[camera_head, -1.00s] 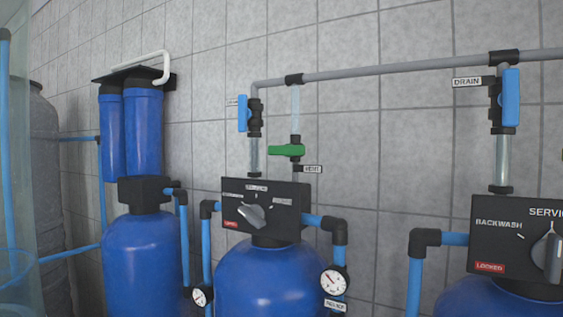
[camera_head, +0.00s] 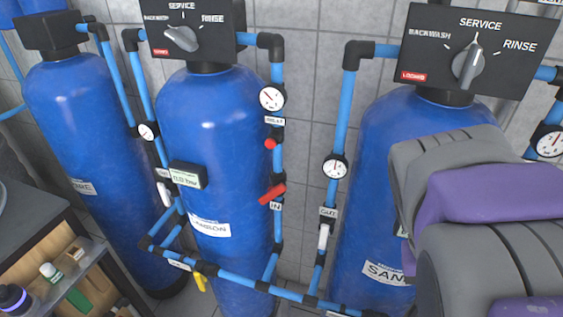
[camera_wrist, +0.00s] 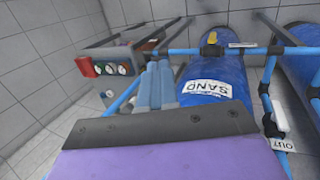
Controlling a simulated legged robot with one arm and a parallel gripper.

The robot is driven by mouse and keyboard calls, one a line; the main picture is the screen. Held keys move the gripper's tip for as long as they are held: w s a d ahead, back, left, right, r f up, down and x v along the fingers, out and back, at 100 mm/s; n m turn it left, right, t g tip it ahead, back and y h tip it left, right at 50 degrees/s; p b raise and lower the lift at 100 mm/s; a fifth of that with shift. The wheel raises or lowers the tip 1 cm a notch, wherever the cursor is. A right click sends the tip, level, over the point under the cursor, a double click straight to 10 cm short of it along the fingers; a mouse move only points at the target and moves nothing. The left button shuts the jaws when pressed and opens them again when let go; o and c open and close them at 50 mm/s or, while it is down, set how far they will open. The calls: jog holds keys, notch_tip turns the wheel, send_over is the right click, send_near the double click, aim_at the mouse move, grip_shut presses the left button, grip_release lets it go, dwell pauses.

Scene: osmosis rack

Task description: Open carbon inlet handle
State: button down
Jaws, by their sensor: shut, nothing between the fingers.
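The red carbon inlet handle (camera_head: 272,193) sits on a blue pipe above the "IN" label, on the right side of the blue carbon tank (camera_head: 222,130) in the head view. It is tilted, its right end higher. My gripper (camera_wrist: 158,65) shows in the wrist view as two parallel blue-grey fingers, shut together and empty. They point toward pipework beside the blue sand tank (camera_wrist: 235,72). My grey and purple arm is at the right of the head view, in front of the sand tank (camera_head: 370,190). The gripper itself is not visible there.
A smaller red knob (camera_head: 270,143) is above the inlet handle. A yellow handle (camera_head: 201,283) and a white handle (camera_head: 324,237) are on the lower pipes. A shelf (camera_head: 75,275) with bottles is at lower left. A red box with gauges (camera_wrist: 88,67) shows in the wrist view.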

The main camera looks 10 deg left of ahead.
jog(key=w+a+r+n+t+h+p, duration=0.1)
jog(key=w+a+r+t+h, duration=0.2)
jog(key=w+a, duration=0.6)
jog(key=w+a+r+t+h+p, duration=0.1)
jog(key=w+a+r+h, duration=0.35)
jog(key=w, duration=0.65)
jog(key=a+f+n+t+y, duration=0.1)
jog(key=a+f+t, duration=0.1)
jog(key=a, duration=1.3)
jog(key=s+a+f+n+t+y+p, duration=0.1)
jog(key=a+t, duration=0.3)
jog(key=a, duration=1.2)
jog(key=shift+s+a+f+n+t+y, duration=0.25)
jog(key=shift+f+n+t+y, duration=0.2)
jog(key=shift+n+y, duration=0.35)
jog(key=shift+d+f, duration=0.1)
jog(key=shift+d, duration=0.05)
jog(key=b, duration=0.2)
send_over(272, 194)
jog(key=s+a, duration=0.1)
notch_tip(272, 194, down, 6)
jog(key=shift+s+d+f, duration=0.15)
jog(key=shift+d+f, duration=0.2)
jog(key=shift+f, duration=0.2)
